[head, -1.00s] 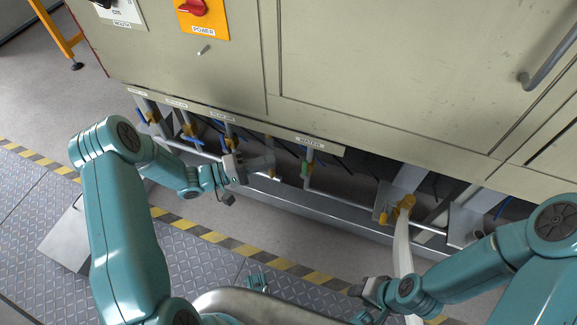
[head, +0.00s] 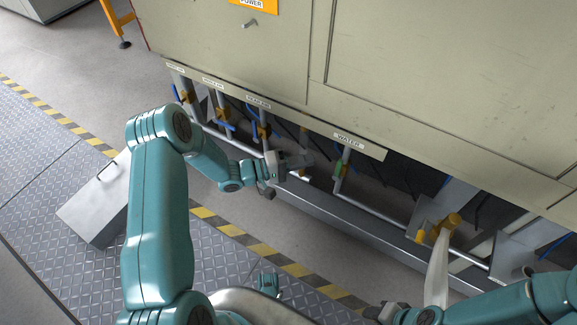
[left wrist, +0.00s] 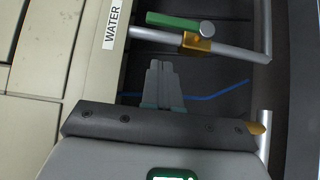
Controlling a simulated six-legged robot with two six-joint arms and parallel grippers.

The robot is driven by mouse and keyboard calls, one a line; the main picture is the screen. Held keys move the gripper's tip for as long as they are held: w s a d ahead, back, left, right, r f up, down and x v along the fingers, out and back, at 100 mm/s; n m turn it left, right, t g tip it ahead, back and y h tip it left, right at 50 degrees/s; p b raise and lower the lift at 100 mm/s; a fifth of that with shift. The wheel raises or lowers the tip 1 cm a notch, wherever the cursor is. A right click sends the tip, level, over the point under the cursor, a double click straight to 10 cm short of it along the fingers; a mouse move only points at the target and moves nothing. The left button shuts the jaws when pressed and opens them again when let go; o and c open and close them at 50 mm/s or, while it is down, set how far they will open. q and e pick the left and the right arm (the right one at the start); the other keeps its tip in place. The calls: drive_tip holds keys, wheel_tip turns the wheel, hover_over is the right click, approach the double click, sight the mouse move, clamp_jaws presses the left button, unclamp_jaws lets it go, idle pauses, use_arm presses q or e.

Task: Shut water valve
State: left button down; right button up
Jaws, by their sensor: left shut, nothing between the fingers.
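The water valve (head: 340,170) has a green lever and sits on a grey pipe under the WATER label (head: 347,139) of the cabinet. In the left wrist view the green lever (left wrist: 172,20) lies across the picture beside a brass valve body (left wrist: 197,42), near the WATER label (left wrist: 111,27). My left gripper (head: 308,160) is shut and empty, a little left of the valve and apart from it. Its fingers (left wrist: 160,80) point toward the lever in the left wrist view. My right gripper (head: 385,312) is low in the head view, and its fingers are not clear.
Other valves with blue levers (head: 222,127) stand left along the cabinet's underside. A silver rail (head: 350,238) runs in front of the pipes. A grey metal box (head: 97,205) lies on the floor plates.

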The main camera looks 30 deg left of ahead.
sight(338, 171)
use_arm(q)
drive_tip(key=d, duration=0.2)
drive_tip(key=w+d+b, duration=0.1)
drive_tip(key=d, duration=0.2)
drive_tip(key=shift+w+d, duration=0.15)
drive_tip(key=shift+d, duration=0.1)
drive_tip(key=shift+r, duration=0.1)
